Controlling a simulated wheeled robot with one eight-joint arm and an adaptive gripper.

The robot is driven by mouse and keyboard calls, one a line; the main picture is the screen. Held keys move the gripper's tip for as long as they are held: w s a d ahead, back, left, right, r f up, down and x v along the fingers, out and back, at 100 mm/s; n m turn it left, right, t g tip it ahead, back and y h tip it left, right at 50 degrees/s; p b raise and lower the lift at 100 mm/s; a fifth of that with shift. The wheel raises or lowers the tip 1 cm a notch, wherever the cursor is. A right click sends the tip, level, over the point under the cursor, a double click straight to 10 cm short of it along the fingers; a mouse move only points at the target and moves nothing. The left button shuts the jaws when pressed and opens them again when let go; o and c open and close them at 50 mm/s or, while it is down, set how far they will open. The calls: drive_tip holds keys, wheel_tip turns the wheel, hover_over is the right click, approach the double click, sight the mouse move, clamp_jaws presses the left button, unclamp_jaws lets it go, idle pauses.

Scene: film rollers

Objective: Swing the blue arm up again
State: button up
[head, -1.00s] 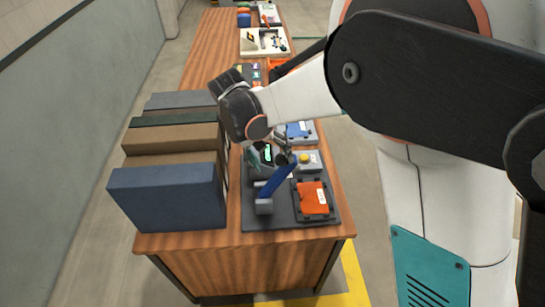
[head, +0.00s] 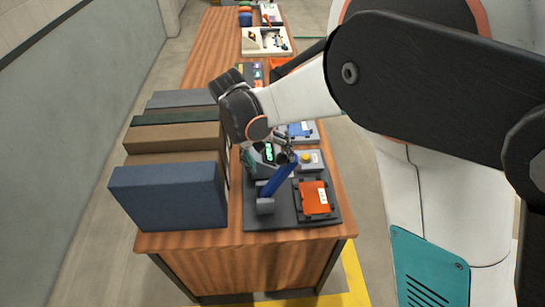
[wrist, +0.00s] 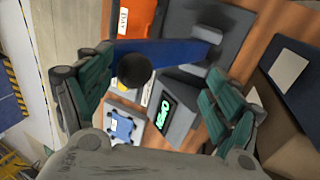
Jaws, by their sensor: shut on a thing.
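The blue arm (head: 277,181) rises at a slant from a grey pivot block (head: 265,206) on a dark grey base plate (head: 290,222). Its upper end is to the right, close to my gripper (head: 271,157). In the wrist view the blue arm (wrist: 175,54) runs across between my gripper's fingers (wrist: 160,68), with a round black knob (wrist: 135,70) near its left end. My gripper is shut on the blue arm; the exact contact is hard to make out.
Behind the blue arm is a device with a lit green display (head: 267,152). An orange box (head: 314,197) and a yellow button (head: 306,158) are to its right. A blue box (head: 170,198) and several others line the table's left side.

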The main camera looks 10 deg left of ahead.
drive_tip(key=shift+c, duration=0.6)
drive_tip(key=shift+s+a+r+p, duration=0.2)
drive_tip(key=shift+a+r, duration=0.15)
drive_tip(key=shift+a, duration=0.3)
drive_tip(key=shift+s+a+r+p, duration=0.15)
drive_tip(key=shift+a+r+p, duration=0.15)
drive_tip(key=shift+a, duration=0.3)
drive_tip(key=shift+s+a+r+p, duration=0.2)
drive_tip(key=shift+a+r, duration=0.2)
drive_tip(key=shift+a, duration=0.25)
drive_tip(key=shift+c, duration=1.4)
drive_tip(key=shift+s+a+r+p, duration=0.5)
drive_tip(key=shift+a+r, duration=0.4)
drive_tip(key=shift+a, duration=0.7)
drive_tip(key=shift+s+a+r+p, duration=0.4)
drive_tip(key=shift+a+r, duration=0.45)
drive_tip(key=shift+a, duration=0.8)
drive_tip(key=shift+s+a+r+p, duration=0.5)
drive_tip(key=shift+a+r, duration=0.4)
drive_tip(key=shift+a, duration=0.7)
drive_tip(key=shift+w, duration=0.1)
drive_tip(key=v, duration=1.2)
